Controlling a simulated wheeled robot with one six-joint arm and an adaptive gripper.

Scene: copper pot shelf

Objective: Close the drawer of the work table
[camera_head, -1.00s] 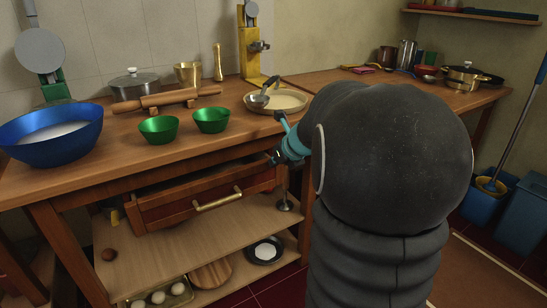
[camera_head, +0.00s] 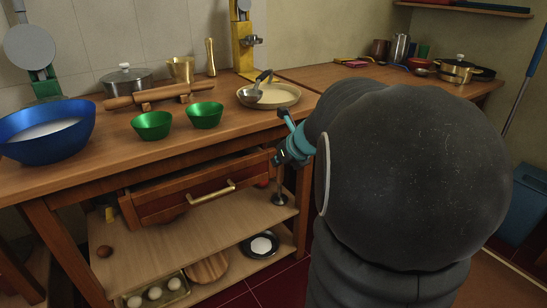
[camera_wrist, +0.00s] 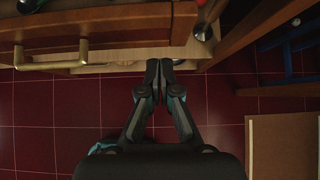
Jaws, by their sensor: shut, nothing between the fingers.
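The work table's drawer (camera_head: 165,205) stands partly pulled out under the table top in the head view. It has a reddish-brown front and a brass handle (camera_head: 211,193). The handle also shows at the upper left of the wrist view (camera_wrist: 52,64). My gripper (camera_wrist: 160,66) is shut and empty, its fingertips together. In the wrist view the tips lie to the right of the handle, close to the drawer front's right part; I cannot tell whether they touch it. In the head view my dark arm and teal wrist parts sit at the drawer's right end, and the fingertips are hard to make out.
The work table (camera_head: 70,178) carries a blue bowl (camera_head: 45,130), two green bowls (camera_head: 152,125), a rolling pin (camera_head: 160,95) and a pan (camera_head: 285,97). A lower shelf (camera_head: 150,245) lies under the drawer. A table leg (camera_wrist: 262,35) stands right of my gripper. Red floor is open in front.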

